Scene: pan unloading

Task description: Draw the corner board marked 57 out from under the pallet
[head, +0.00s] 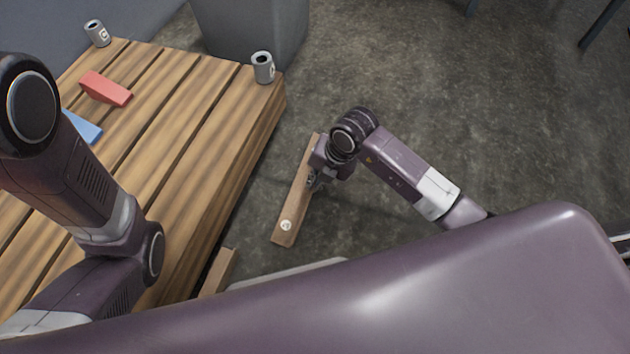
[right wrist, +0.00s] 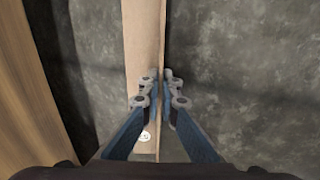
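The pallet (head: 193,150) is a slatted wooden platform on the left of the head view. A long brown corner board (head: 292,215) lies beside its right side, apart from it, with a round white label near its lower end. The label's number is too small to read. My right gripper (head: 313,180) is at the board's middle. In the right wrist view its fingers (right wrist: 161,90) are close together on either side of the thin upright edge of the corner board (right wrist: 142,45), shut on it. My left gripper is out of view; only my left arm shows.
A second brown board (head: 217,272) shows by the pallet's near right side. Two grey cans (head: 263,68) (head: 97,34), a red block (head: 106,89) and a blue piece (head: 82,127) are on the pallet. A grey bin (head: 250,30) stands behind. The floor at right is clear.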

